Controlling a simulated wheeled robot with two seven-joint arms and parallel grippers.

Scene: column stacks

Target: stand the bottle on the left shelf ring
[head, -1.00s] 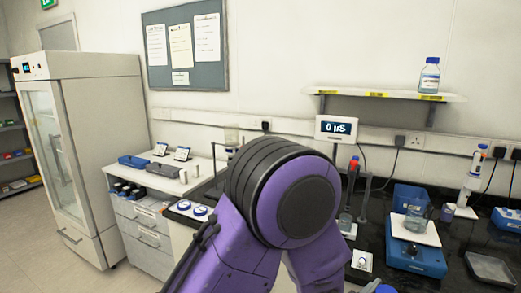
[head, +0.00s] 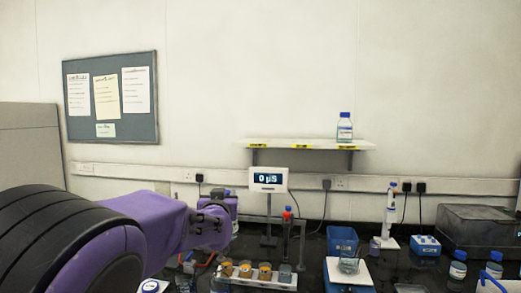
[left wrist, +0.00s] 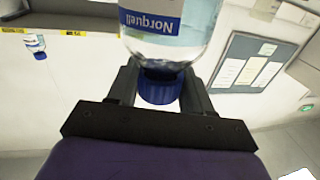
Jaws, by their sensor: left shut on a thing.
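In the left wrist view my left gripper (left wrist: 160,82) is shut on the blue-capped end of a clear bottle (left wrist: 165,32) with a white and blue label. That view is upside down, so the bottle hangs cap up. In the head view my purple left arm comes in from the left, and I cannot make out the held bottle there. The white wall shelf (head: 310,144) has three yellow labels on its front edge, the left one (head: 257,146) at its left end. I cannot make out a ring there. My right gripper is out of view.
Another blue-capped bottle (head: 344,130) stands on the shelf's right part; the left and middle look clear. Below are a display (head: 268,180) on a stand, a rack (head: 258,279) of several jars and a beaker (head: 349,266). A notice board (head: 112,98) hangs left.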

